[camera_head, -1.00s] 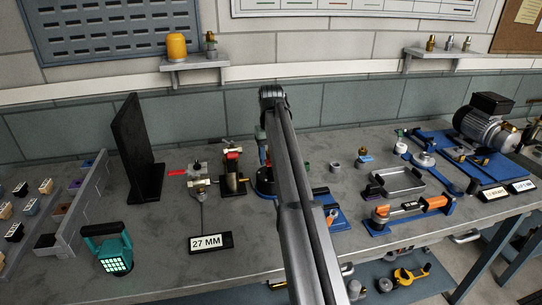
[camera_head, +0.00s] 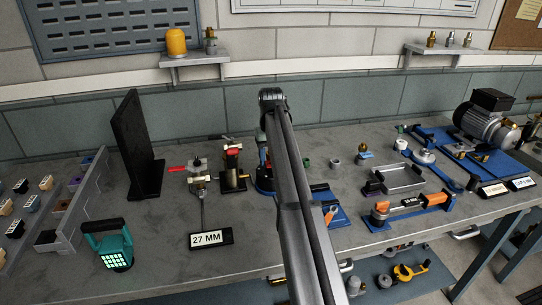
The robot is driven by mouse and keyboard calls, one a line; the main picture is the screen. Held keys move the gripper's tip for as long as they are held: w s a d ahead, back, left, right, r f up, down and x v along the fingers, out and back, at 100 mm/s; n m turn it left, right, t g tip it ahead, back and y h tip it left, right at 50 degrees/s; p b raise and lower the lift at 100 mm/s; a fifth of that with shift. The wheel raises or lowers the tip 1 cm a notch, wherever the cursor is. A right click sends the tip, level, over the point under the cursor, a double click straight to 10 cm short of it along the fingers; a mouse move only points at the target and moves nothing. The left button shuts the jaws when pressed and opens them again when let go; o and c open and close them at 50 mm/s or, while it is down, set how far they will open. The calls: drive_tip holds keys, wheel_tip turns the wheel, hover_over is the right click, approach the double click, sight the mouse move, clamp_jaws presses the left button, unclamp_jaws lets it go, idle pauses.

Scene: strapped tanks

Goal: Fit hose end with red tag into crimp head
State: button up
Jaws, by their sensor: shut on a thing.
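My arm (camera_head: 290,180) rises from the bottom centre and bends over at the top. Its far part drops behind the near link, so my gripper and anything in it are hidden. A dark round piece (camera_head: 264,181) with a bit of red shows just left of the arm. I cannot tell whether the red is a tag on a hose end. An orange and grey tool (camera_head: 410,206) lies on a blue base at the right; I cannot tell whether it is the crimp head. No hose can be made out.
Left of the arm stand a red-handled valve (camera_head: 198,172), a brass and red fitting (camera_head: 233,165), a "27 MM" sign (camera_head: 211,238), a black upright panel (camera_head: 137,145) and a teal lamp (camera_head: 112,246). A grey tray (camera_head: 400,180) and motor (camera_head: 485,116) stand right.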

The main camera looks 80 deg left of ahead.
drive_tip(key=shift+f, duration=1.45)
drive_tip(key=shift+r, duration=0.2)
drive_tip(key=shift+r, duration=2.25)
drive_tip(key=shift+r, duration=0.3)
drive_tip(key=shift+f, duration=2.7)
idle(0.8)
drive_tip(key=o, duration=1.2)
